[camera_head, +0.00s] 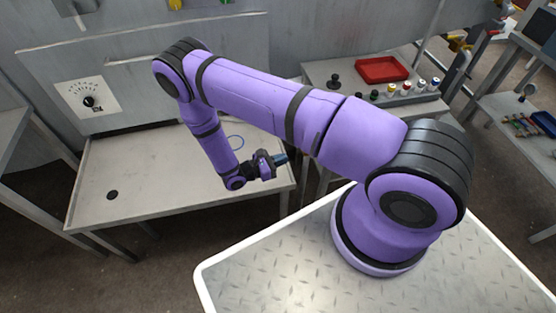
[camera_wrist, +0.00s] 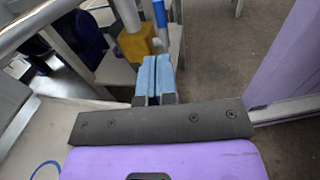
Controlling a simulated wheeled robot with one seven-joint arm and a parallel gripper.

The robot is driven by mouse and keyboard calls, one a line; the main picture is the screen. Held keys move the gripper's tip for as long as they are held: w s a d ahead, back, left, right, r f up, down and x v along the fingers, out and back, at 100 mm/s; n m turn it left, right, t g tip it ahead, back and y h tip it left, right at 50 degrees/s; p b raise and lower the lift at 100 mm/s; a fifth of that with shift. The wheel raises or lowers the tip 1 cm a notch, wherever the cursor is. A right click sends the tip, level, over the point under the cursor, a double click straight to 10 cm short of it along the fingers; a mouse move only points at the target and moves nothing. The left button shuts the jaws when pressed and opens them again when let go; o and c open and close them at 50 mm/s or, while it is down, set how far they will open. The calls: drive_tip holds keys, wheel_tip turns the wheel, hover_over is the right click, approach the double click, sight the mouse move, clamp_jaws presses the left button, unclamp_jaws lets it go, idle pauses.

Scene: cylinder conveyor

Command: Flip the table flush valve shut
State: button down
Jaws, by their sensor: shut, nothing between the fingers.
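A valve with a yellow body (camera_wrist: 138,44) and an upright blue handle (camera_wrist: 160,13) shows at the top of the wrist view, beside the table edge. A pale pipe end sits on the yellow body. My gripper (camera_wrist: 152,82) has its blue fingers shut together with nothing between them. The fingertips point toward the valve and appear just short of it; I cannot tell whether they touch. In the head view my gripper (camera_head: 279,160) is over the right side of the grey table (camera_head: 160,180). I cannot make out this valve there; my arm may hide it.
A dial panel (camera_head: 87,101) is on the wall behind. A side bench (camera_head: 318,72) carries a red tray (camera_head: 381,69) and several knobs. The table's left part is clear.

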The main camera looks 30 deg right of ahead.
drive_tip(key=d, duration=1)
drive_tip(key=shift+s+f, duration=0.15)
drive_tip(key=shift+s, duration=0.3)
drive_tip(key=shift+w, duration=0.1)
